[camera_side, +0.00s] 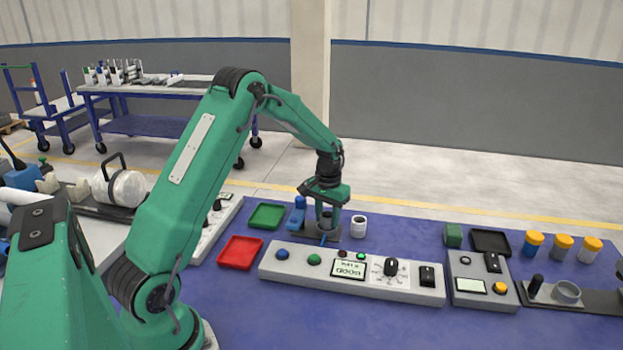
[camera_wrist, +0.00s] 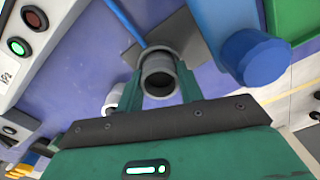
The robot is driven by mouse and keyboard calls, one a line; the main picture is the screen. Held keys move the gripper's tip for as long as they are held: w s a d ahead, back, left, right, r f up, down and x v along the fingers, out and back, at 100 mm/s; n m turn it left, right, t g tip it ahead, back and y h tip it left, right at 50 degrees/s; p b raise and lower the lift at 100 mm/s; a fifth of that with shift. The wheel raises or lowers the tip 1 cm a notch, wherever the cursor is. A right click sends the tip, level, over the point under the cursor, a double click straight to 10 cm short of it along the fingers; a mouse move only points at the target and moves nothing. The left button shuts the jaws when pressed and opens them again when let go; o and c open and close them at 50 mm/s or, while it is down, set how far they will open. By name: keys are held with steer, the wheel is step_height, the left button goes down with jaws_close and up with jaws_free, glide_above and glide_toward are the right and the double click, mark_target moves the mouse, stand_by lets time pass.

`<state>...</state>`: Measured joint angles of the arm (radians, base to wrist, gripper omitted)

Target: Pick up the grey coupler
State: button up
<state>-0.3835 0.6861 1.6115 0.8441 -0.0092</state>
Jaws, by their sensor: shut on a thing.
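The grey coupler (camera_wrist: 158,66) is a short hollow ring, seen end-on between the two green fingers in the wrist view. My gripper (camera_wrist: 160,88) is shut on it. In the side view my gripper (camera_side: 326,222) points down, just behind the long control panel, and the fingers largely hide the coupler. The coupler is over or on a dark grey plate (camera_wrist: 183,45); I cannot tell whether it touches it.
A blue fixture with a round knob (camera_wrist: 255,57) stands close beside the gripper. A white cup-like part (camera_side: 358,226) stands just right of it. The control panel (camera_side: 350,272) lies in front. Green (camera_side: 267,216) and red (camera_side: 240,252) trays lie left. Blue table is clear between white part and green block (camera_side: 453,236).

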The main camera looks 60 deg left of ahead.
mark_target(329, 217)
steer(key=shift+r, duration=0.7)
steer(key=r, duration=0.1)
steer(key=d+r, duration=0.1)
steer(key=r, duration=0.1)
steer(key=shift+r, duration=0.1)
steer(key=s+d+r, duration=0.1)
steer(key=d+r, duration=0.5)
steer(key=d, duration=0.4)
steer(key=shift+s+d, duration=0.25)
steer(key=shift+s, duration=0.15)
steer(key=shift+r, duration=0.1)
steer(key=shift+r, duration=0.1)
